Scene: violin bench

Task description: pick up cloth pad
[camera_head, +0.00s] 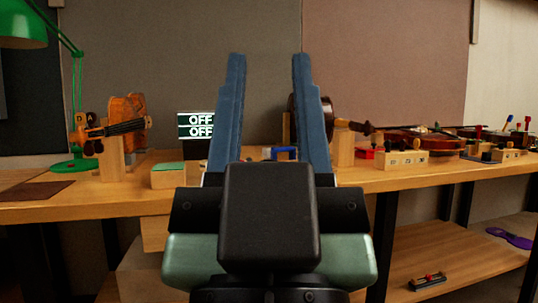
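My gripper (269,60) stands upright in the middle of the picture, in front of the bench. Its two long blue fingers are wide apart, with nothing held between them. I cannot tell for sure which thing is the cloth pad. A flat dark brown piece (37,191) lies on the bench at the far left, well left of my gripper. A pale wooden block with a green top (168,176) sits nearer, just left of my gripper. The bench directly behind my gripper is partly hidden.
Right of my gripper are wooden blocks (402,161) and another violin (425,142). A lower shelf (450,258) holds a purple item (510,238).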

